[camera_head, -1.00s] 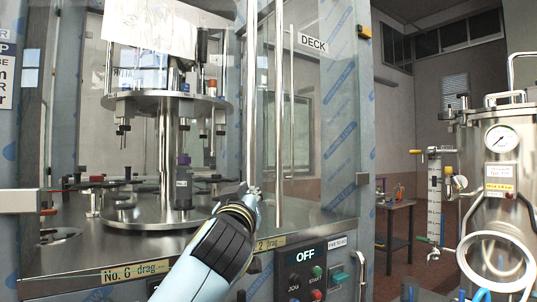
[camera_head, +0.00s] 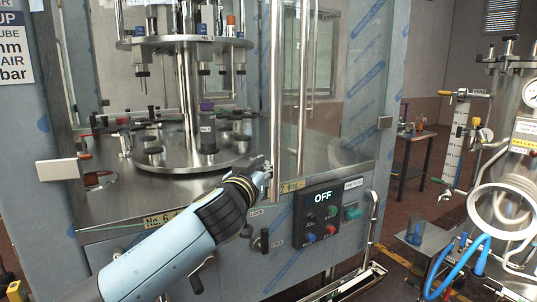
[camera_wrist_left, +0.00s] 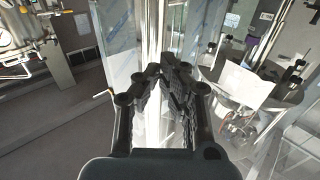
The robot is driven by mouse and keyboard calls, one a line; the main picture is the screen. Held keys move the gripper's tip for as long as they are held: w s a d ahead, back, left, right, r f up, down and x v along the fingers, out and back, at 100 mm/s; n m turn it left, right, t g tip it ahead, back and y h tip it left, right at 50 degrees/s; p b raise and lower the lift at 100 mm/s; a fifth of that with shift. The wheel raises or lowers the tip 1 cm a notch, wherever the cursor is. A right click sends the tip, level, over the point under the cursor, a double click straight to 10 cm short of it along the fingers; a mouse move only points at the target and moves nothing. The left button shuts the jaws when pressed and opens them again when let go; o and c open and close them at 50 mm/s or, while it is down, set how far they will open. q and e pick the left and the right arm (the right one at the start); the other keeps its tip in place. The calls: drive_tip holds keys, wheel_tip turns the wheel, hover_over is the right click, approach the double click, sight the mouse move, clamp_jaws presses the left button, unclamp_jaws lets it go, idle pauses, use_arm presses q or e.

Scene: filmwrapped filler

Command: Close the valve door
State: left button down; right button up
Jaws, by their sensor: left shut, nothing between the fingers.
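The machine's clear door panel (camera_head: 335,85) shows in the head view, with a long upright steel handle (camera_head: 302,90) along its left part. I cannot tell exactly how far the door stands open. My left gripper (camera_head: 264,168) is beside the lower end of the upright bars, low in front of the cabinet. It is shut and empty. In the left wrist view, my left gripper's fingertips (camera_wrist_left: 174,66) meet in front of a bright upright bar (camera_wrist_left: 152,35); contact with it is unclear. My right gripper is not in view.
Inside the cabinet a round steel turntable (camera_head: 190,158) carries several filling parts. A control panel reading OFF (camera_head: 318,212) is below the door. A steel tank (camera_head: 525,125) with coiled hoses stands at the right. A small table (camera_head: 405,165) stands behind.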

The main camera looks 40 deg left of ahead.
sight(258, 148)
use_arm(q)
drive_tip(key=p+x, duration=0.1)
drive_tip(key=x, duration=0.4)
drive_tip(key=shift+w+a, duration=0.1)
drive_tip(key=shift+w, duration=0.1)
drive_tip(key=w+a+n+y+b, duration=0.1)
drive_tip(key=w+a+b, duration=0.1)
drive_tip(key=a+b, duration=0.1)
drive_tip(key=w+a+g+y+b, duration=0.1)
drive_tip(key=w+a+b, duration=0.2)
drive_tip(key=w+a+n+y+b, duration=0.1)
drive_tip(key=w+a+b, duration=0.1)
drive_tip(key=a+b, duration=0.1)
drive_tip(key=shift+w+f+n+g+y, duration=0.2)
drive_tip(key=shift+n+g+y, duration=0.1)
drive_tip(key=shift+g, duration=0.1)
drive_tip(key=shift+a+r+y+b, duration=0.1)
drive_tip(key=shift+r+y+b, duration=0.2)
drive_tip(key=shift+r+b, duration=0.15)
drive_tip(key=shift+a, duration=0.35)
drive_tip(key=shift+w+a+f, duration=0.1)
drive_tip(key=shift+a, duration=0.1)
drive_tip(key=shift+d+f, duration=0.1)
drive_tip(key=shift+d, duration=0.05)
